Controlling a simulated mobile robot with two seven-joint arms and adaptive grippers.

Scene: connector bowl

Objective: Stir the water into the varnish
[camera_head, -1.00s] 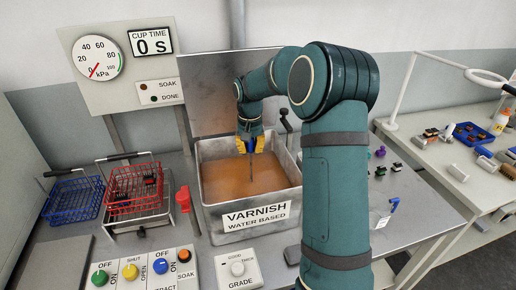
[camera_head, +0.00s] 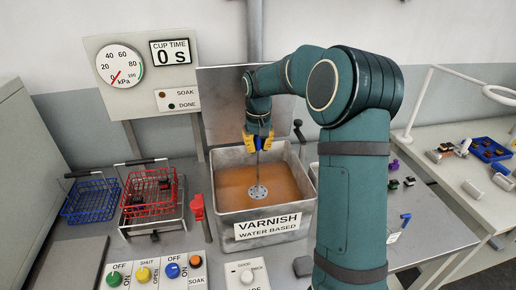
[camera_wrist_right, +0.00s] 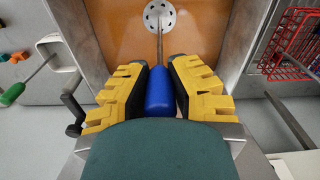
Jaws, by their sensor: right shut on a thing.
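The varnish tank (camera_head: 308,190) is a grey metal box with an open top and a label reading VARNISH, WATER BASED. Orange-brown varnish (camera_head: 232,180) fills its lower part. My right gripper (camera_head: 258,143) is above the tank with its yellow fingers shut on the blue handle of a stirrer. The blue handle (camera_wrist_right: 160,92) shows between the fingers in the right wrist view (camera_wrist_right: 159,90). The stirrer's thin rod runs down to a round perforated disc (camera_head: 258,192), which shows whole at the varnish surface. My left gripper is not in view.
Blue (camera_head: 90,200) and red (camera_head: 150,193) wire baskets stand left of the tank. A gauge (camera_head: 120,65) and CUP TIME display (camera_head: 174,52) are behind. A panel of coloured knobs (camera_head: 143,273) and the GRADE box (camera_head: 246,275) are in front. A side bench (camera_head: 450,178) stands right.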

